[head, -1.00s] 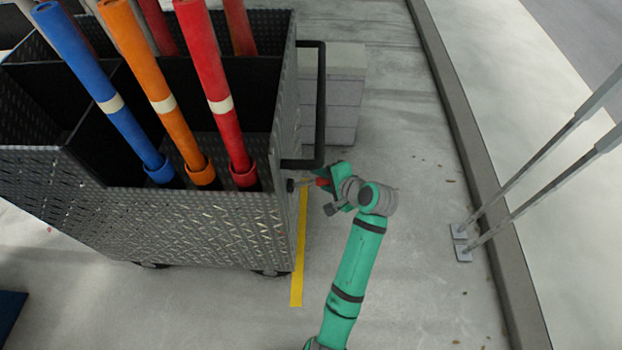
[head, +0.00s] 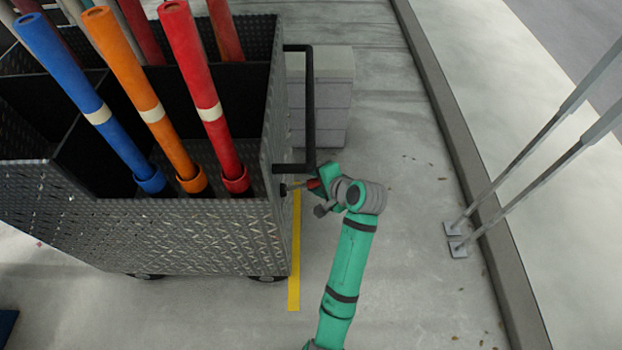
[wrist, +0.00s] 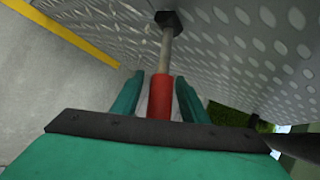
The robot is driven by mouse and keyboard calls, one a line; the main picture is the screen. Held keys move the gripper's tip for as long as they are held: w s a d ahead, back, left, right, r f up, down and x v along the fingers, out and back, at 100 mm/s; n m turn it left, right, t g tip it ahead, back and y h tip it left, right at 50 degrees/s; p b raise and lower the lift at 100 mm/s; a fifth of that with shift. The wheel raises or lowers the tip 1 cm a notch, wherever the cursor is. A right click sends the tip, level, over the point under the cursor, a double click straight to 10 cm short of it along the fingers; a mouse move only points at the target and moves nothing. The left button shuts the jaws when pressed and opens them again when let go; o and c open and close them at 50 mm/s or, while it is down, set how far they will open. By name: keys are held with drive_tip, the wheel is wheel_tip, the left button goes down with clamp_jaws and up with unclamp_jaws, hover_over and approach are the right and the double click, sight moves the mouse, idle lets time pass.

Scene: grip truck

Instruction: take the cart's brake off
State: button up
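The cart (head: 190,240) is a dark, diamond-plate metal truck at the left of the head view; its plated side fills the upper right of the wrist view (wrist: 270,75). The brake lever, a grey rod with a red grip (head: 313,184), sticks out from a dark pivot on the cart's side, below the handle. It also shows in the wrist view (wrist: 160,95), running from the dark pivot down to my gripper. My green gripper (wrist: 158,78) has one finger on each side of the red grip, with narrow gaps visible. It is open around the grip.
The cart's black push handle (head: 309,110) stands just above my gripper in the head view. Coloured tubes (head: 205,90) rise from the cart. Grey blocks (head: 330,110) stand behind the handle.

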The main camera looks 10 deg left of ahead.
drive_tip(key=shift+d, duration=0.1)
drive_tip(key=v, duration=1)
drive_tip(key=shift+s+r, duration=0.2)
drive_tip(key=shift+r, duration=0.1)
drive_tip(key=shift+d, duration=0.1)
